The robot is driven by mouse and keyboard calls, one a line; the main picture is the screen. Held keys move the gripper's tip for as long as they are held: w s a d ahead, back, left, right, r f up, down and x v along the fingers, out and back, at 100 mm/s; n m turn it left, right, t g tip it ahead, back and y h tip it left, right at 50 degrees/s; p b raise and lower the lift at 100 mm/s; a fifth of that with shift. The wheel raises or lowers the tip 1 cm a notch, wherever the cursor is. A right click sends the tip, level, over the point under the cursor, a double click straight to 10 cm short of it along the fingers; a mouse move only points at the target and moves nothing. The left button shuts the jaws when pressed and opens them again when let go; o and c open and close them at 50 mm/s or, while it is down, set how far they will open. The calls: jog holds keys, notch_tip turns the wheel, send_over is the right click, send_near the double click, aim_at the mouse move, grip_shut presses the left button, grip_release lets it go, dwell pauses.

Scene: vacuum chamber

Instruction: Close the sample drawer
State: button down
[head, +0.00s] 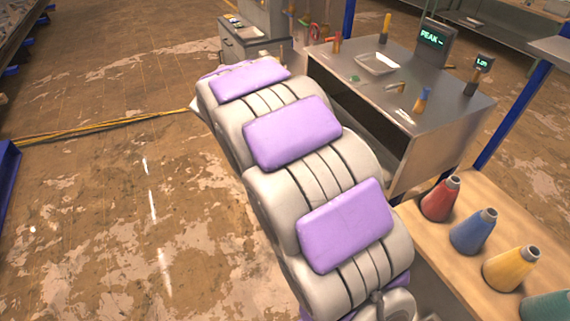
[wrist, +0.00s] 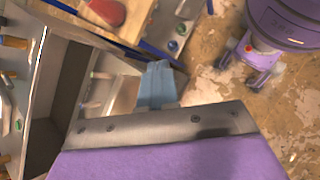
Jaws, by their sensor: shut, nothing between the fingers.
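The metal bench (head: 440,105) stands right of my arm in the head view, with a long dark opening (head: 372,118) under its top. My arm covers the lower left of this opening, so I cannot tell how far the sample drawer is out. In the wrist view the bench's dark recess (wrist: 68,95) shows at the left. My gripper (wrist: 157,84) appears there as a pale blue, narrow shape, shut and empty, near the bench's open side. Whether it touches anything is unclear. In the head view my gripper is hidden behind my arm.
A wooden table with a red cone (head: 440,199), a blue cone (head: 474,231) and a yellow cone (head: 511,268) lies at the lower right. A white tray (head: 377,64) sits on the bench. A yellow cable (head: 100,126) crosses the otherwise open floor at the left.

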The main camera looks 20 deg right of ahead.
jog(key=w+a+f+n+t+h, duration=0.1)
jog(key=w+f+n+h, duration=0.25)
jog(key=w, duration=0.55)
jog(key=w+a+f+n+h, duration=0.1)
jog(key=w+f+n+h, duration=0.3)
jog(key=w, duration=0.5)
jog(key=w+a+f+n+t+h, duration=0.15)
jog(key=w+a+f, duration=0.25)
jog(key=f, duration=0.4)
jog(key=w+a+f+n+t+h, duration=0.1)
jog(key=w+a+f+n+t, duration=0.25)
jog(key=f, duration=0.35)
jog(key=w+d+b, duration=0.1)
jog(key=d+b, duration=0.1)
jog(key=d, duration=1.1)
jog(key=shift+w+f+g, duration=0.2)
jog(key=shift+f+g, duration=0.1)
jog(key=shift+d+m, duration=0.1)
jog(key=shift+m, duration=0.15)
